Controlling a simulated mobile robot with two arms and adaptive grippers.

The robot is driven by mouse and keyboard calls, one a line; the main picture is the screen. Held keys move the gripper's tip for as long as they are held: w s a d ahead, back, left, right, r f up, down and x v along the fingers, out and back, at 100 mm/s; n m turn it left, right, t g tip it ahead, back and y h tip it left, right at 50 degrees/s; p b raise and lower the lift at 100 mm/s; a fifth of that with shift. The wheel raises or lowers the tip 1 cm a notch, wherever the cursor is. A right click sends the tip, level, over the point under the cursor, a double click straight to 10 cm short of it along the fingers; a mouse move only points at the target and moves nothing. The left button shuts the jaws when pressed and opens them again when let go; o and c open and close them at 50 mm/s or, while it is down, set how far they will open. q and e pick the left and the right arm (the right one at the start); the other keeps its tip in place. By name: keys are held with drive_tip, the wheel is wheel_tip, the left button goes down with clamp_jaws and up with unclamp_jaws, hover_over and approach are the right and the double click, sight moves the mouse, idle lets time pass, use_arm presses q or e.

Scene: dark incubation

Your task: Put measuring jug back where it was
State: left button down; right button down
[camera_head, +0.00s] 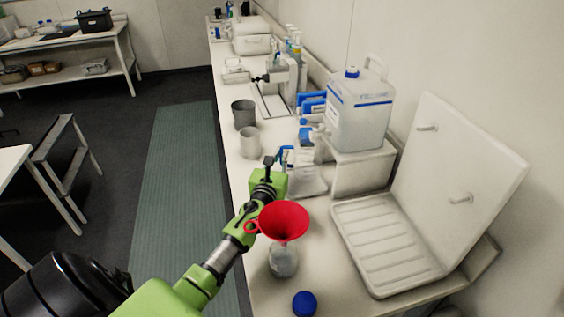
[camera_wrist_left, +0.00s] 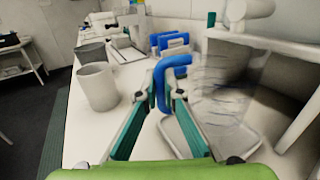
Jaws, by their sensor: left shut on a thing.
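The measuring jug (camera_head: 303,160) is clear with a blue handle and stands at or just above a small clear tray (camera_head: 312,188), in front of the large container's tap. In the left wrist view the jug (camera_wrist_left: 225,90) is see-through, with its blue handle (camera_wrist_left: 172,72) between the fingers. My left gripper (camera_head: 272,168) reaches in from the near side and is shut on that handle; it also shows in the left wrist view (camera_wrist_left: 163,105). I cannot tell whether the jug touches the tray. My right gripper is not in view.
A white container (camera_head: 360,115) stands on a raised stand (camera_head: 362,172). A beige beaker (camera_head: 249,143) and a grey beaker (camera_head: 243,115) are left of the jug. A red funnel (camera_head: 284,221) sits in a bottle (camera_head: 284,262) near a blue cap (camera_head: 304,303). A drying rack (camera_head: 385,245) is right.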

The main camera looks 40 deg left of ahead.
use_arm(q)
wheel_tip(320, 180, down, 3)
drive_tip(key=shift+f+b, duration=0.15)
drive_tip(key=shift+b, duration=0.9)
drive_tip(key=shift+w+f, duration=0.1)
drive_tip(key=shift+f, duration=0.15)
drive_tip(key=c, duration=2.2)
unclamp_jaws()
drive_tip(key=shift+s, duration=0.25)
drive_tip(key=v, duration=1.1)
drive_tip(key=shift+s+d, duration=0.2)
drive_tip(key=shift+s, duration=0.15)
